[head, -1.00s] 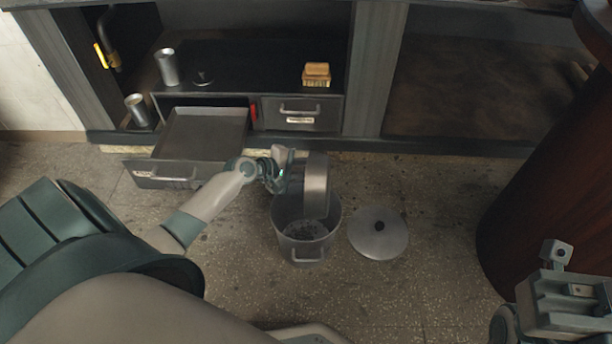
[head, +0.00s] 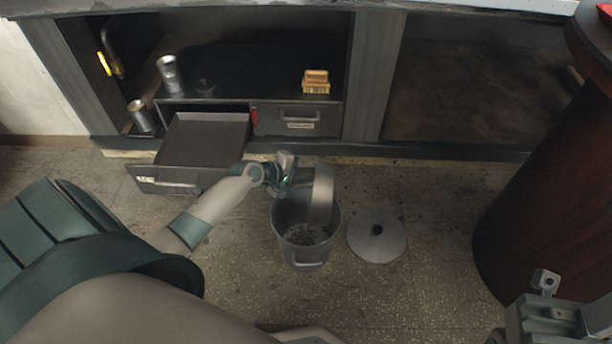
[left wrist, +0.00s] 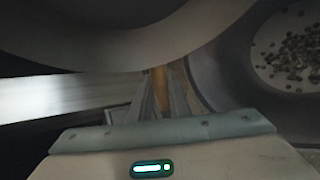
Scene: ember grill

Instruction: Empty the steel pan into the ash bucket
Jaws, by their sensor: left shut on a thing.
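The steel pan (head: 321,194) is tipped on its side over the mouth of the ash bucket (head: 303,256). My left gripper (head: 287,176) is shut on the pan, at the pan's left side. In the left wrist view the pan's curved wall (left wrist: 130,30) fills the top. Dark lumps (left wrist: 292,52) lie on the bucket's floor at the right of that view, and they also show in the head view (head: 305,236). The inside of the pan is hidden. My right gripper (head: 547,285) is at the lower right, away from the bucket; its fingertips do not show clearly.
A round lid (head: 377,243) lies on the floor right of the bucket. An open drawer (head: 178,180) juts out behind my left arm. A dark wooden column (head: 535,190) stands at the right.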

